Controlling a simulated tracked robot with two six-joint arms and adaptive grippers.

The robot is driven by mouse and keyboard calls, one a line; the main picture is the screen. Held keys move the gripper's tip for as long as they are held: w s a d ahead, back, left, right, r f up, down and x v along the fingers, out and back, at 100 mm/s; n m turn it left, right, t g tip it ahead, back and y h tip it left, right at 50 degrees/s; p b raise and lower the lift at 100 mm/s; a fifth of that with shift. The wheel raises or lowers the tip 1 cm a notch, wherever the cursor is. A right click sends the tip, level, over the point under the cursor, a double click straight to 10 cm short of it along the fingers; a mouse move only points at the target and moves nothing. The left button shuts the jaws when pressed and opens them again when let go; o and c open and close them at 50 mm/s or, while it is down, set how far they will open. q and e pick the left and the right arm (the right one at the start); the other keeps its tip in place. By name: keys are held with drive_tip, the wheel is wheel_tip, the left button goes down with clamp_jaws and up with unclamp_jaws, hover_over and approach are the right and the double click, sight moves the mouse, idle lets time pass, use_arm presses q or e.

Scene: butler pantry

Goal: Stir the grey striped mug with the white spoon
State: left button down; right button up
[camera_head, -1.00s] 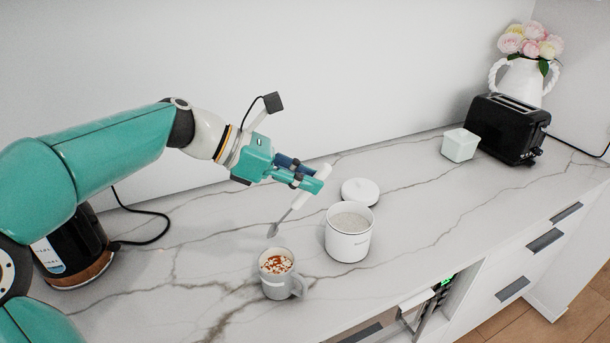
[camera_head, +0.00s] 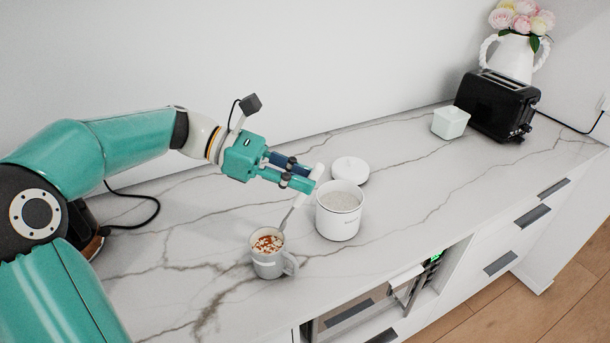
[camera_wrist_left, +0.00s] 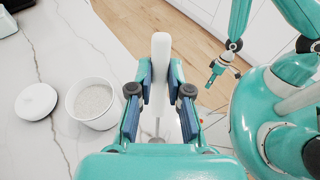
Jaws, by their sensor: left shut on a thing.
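The grey striped mug (camera_head: 268,266) stands upright on the counter, filled with a drink with white and reddish-brown topping. My left gripper (camera_head: 306,181) is shut on the white handle of the spoon (camera_head: 318,172), above and to the right of the mug. The spoon tilts, its thin grey stem running down left to the mug's far rim. Its lower end is hard to see; I cannot tell how deep it sits. In the left wrist view the spoon handle (camera_wrist_left: 160,60) stands between the fingers. My right gripper (camera_wrist_left: 216,74) shows small there, its jaws unclear.
A white canister (camera_head: 339,215) of pale powder stands close right of the mug, its lid (camera_head: 350,170) lying behind. A small white pot (camera_head: 450,123), a black toaster (camera_head: 497,105) and a flower vase (camera_head: 512,58) stand at the far right. The counter left of the mug is clear.

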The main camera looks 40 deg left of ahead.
sight(280, 229)
use_arm(q)
drive_tip(key=shift+s+a+f+b, duration=0.1)
drive_tip(key=shift+a+f+b, duration=0.1)
drive_tip(key=shift+f+b, duration=0.35)
drive_tip(key=shift+s+a+f+b, duration=0.1)
drive_tip(key=shift+a+f+b, duration=0.15)
drive_tip(key=shift+f+b, duration=0.35)
drive_tip(key=shift+s+a+f+b, duration=0.1)
drive_tip(key=shift+a+f+b, duration=0.1)
drive_tip(key=shift+f+b, duration=0.35)
drive_tip(key=shift+s+a+f+b, duration=0.2)
drive_tip(key=shift+a+f+b, duration=0.2)
drive_tip(key=shift+f, duration=0.6)
drive_tip(key=shift+s+a+f+b, duration=0.25)
drive_tip(key=shift+a+f, duration=0.2)
drive_tip(key=shift+f, duration=0.55)
drive_tip(key=shift+s+a+f+b, duration=0.15)
drive_tip(key=shift+a+f+b, duration=0.25)
drive_tip(key=shift+f, duration=0.6)
